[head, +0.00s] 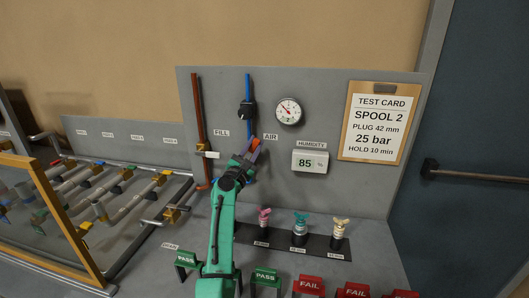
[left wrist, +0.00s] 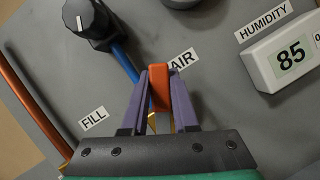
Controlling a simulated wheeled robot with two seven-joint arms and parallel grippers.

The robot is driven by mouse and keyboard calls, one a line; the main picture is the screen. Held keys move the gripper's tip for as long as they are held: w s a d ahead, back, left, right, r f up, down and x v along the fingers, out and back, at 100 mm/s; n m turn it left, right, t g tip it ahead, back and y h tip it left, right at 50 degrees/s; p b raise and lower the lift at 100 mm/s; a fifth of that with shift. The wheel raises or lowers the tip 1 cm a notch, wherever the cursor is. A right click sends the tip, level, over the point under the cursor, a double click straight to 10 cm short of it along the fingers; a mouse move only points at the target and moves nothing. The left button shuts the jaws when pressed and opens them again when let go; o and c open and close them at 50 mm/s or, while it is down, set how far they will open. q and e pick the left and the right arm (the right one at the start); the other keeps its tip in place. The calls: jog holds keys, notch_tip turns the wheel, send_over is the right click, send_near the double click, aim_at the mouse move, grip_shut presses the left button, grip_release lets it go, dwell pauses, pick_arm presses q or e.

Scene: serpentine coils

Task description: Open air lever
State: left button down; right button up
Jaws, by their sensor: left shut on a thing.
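The air lever (left wrist: 159,88) has an orange-red handle, next to the AIR label (left wrist: 183,60) in the left wrist view. My left gripper (left wrist: 160,95), with purple fingers, is shut on this handle, one finger on each side. In the head view the left gripper (head: 249,153) reaches up to the grey panel just below the AIR label (head: 271,137). The lever's base and pivot are mostly hidden by the fingers. A blue pipe (head: 248,88) runs down the panel through a black knob (head: 246,111) above the lever. My right gripper does not show.
The panel also holds a copper pipe with a white-handled FILL lever (head: 207,154), a round gauge (head: 289,110), a humidity display (head: 310,161) and a test card (head: 376,122). Several coloured plugs (head: 300,233) and green and red stands (head: 265,276) stand below. A pipe rack (head: 110,195) lies left.

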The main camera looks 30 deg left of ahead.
pick_arm(q)
jog(key=n, duration=0.1)
jog(key=n+y, duration=0.1)
jog(key=shift+a+n, duration=0.3)
jog(key=shift+a, duration=0.05)
jog(key=n, duration=0.1)
jog(key=a+n+y, duration=0.1)
jog(key=n, duration=0.1)
jog(key=n+y+p, duration=0.1)
jog(key=shift+s+a+r+n, duration=0.1)
jog(key=shift+s+a+n, duration=0.2)
jog(key=shift+a, duration=0.05)
jog(key=shift+a+n+y, duration=0.15)
jog(key=shift+n+y, duration=0.35)
jog(key=shift+y, duration=0.1)
jog(key=c, duration=0.7)
grip_release()
jog(key=shift+c, duration=0.2)
jog(key=shift+o, duration=0.3)
jog(key=shift+s+a, duration=0.1)
jog(key=shift+r, duration=0.1)
